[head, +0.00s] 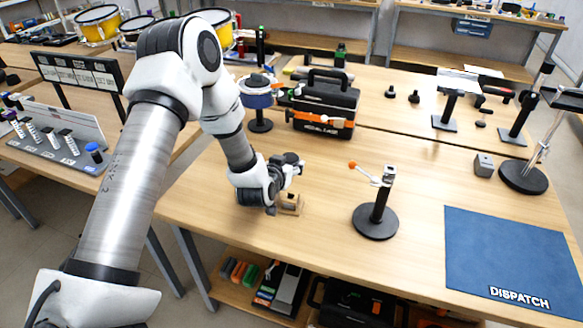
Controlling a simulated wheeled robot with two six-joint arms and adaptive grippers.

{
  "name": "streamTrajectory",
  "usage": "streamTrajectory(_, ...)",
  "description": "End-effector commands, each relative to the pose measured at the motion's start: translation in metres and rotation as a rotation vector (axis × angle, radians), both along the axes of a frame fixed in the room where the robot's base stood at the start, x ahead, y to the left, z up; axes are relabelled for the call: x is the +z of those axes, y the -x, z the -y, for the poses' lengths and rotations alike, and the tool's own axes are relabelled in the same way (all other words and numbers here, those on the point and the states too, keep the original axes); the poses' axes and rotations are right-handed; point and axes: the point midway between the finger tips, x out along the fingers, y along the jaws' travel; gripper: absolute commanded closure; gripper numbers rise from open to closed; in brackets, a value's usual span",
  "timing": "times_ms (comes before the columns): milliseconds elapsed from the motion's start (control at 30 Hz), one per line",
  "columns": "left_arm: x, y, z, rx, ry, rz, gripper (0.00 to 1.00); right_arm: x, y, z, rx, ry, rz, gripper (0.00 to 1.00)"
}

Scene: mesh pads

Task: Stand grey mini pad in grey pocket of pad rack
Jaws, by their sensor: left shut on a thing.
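My left gripper (287,184) is low over the left part of the middle table. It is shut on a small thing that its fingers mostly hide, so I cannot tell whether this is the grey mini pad. A small wooden block or holder (291,207) shows on the table just below the fingers; I cannot tell whether they touch it. No pad rack with a grey pocket can be made out for sure. My right gripper is not in view.
A round-based black stand (376,220) with an orange-tipped lever is right of the gripper. A blue dispatch mat (510,255) lies at the front right. A black toolbox (322,105) and a grey block (484,165) stand farther back. Bare tabletop lies between.

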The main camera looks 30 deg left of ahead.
Motion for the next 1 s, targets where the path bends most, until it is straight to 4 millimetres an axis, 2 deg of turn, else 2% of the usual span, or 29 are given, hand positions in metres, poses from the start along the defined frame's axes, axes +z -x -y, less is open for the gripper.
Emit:
streamTrajectory(300, 0.000, 0.001, 0.001, -0.001, -0.002, 0.001, 0.83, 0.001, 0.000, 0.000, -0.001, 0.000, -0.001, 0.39)
streamTrajectory(467, -0.012, 0.001, 0.001, -0.001, -0.002, 0.000, 0.83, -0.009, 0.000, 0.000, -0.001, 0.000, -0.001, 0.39)
streamTrajectory(800, -0.050, 0.001, 0.002, -0.001, -0.001, 0.001, 0.83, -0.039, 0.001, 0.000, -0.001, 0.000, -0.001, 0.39)
streamTrajectory(1000, -0.058, 0.001, 0.002, 0.000, -0.001, 0.002, 0.83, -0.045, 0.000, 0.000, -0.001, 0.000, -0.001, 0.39)
